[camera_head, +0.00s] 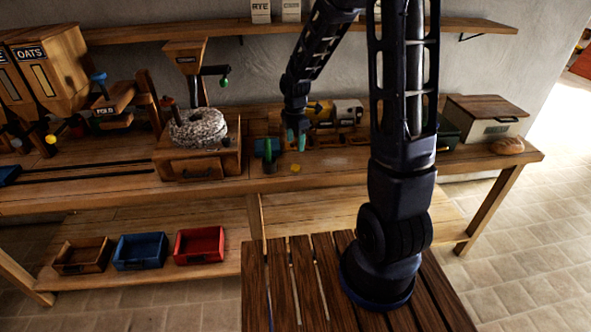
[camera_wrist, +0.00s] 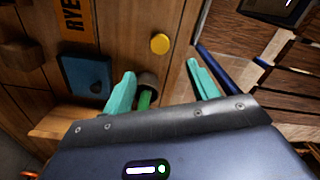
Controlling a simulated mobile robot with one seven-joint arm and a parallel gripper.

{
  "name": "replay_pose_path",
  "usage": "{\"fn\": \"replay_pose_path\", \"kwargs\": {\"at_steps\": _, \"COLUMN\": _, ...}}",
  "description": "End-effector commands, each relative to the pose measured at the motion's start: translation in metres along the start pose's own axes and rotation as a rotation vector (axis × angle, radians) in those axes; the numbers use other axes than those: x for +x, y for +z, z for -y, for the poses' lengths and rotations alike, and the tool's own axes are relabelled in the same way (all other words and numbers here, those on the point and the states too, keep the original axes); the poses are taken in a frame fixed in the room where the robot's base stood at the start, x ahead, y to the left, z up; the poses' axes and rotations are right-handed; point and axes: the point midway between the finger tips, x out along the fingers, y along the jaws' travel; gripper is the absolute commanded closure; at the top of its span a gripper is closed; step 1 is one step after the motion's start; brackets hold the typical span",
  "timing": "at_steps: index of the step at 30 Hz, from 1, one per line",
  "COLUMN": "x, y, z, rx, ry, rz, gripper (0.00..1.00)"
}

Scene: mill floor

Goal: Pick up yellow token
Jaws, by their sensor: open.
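The yellow token (camera_head: 295,169) is a small round disc on the workbench top near its front edge. In the wrist view a yellow disc (camera_wrist: 160,43) lies on brown wood beyond the fingertips, apart from them, roughly centred between them. My gripper (camera_head: 297,140) hangs over the bench, above and behind the token. Its teal fingers (camera_wrist: 161,72) are spread open with no object clasped. A green piece and a grey round piece show between the fingers lower down, and I cannot tell how near they are.
A green upright piece (camera_head: 268,152) stands left of the token. A millstone (camera_head: 198,128) on a wooden box stands farther left. A yellow cylinder (camera_head: 320,113) lies behind my gripper. A blue block (camera_wrist: 86,76) and a RYE label (camera_wrist: 73,15) show in the wrist view.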

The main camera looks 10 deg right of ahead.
Motion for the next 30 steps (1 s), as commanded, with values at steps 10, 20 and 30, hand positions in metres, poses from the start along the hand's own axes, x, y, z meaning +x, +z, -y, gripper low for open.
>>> {"fn": "replay_pose_path", "kwargs": {"at_steps": 10, "x": 0.04, "y": -0.001, "z": -0.001, "rx": -0.014, "ry": -0.005, "rz": -0.002, "gripper": 0.41}}
{"fn": "replay_pose_path", "kwargs": {"at_steps": 20, "x": 0.062, "y": -0.001, "z": 0.0, "rx": -0.013, "ry": -0.004, "rz": -0.002, "gripper": 0.41}}
{"fn": "replay_pose_path", "kwargs": {"at_steps": 30, "x": 0.101, "y": 0.0, "z": 0.0, "rx": -0.012, "ry": -0.004, "rz": -0.002, "gripper": 0.41}}
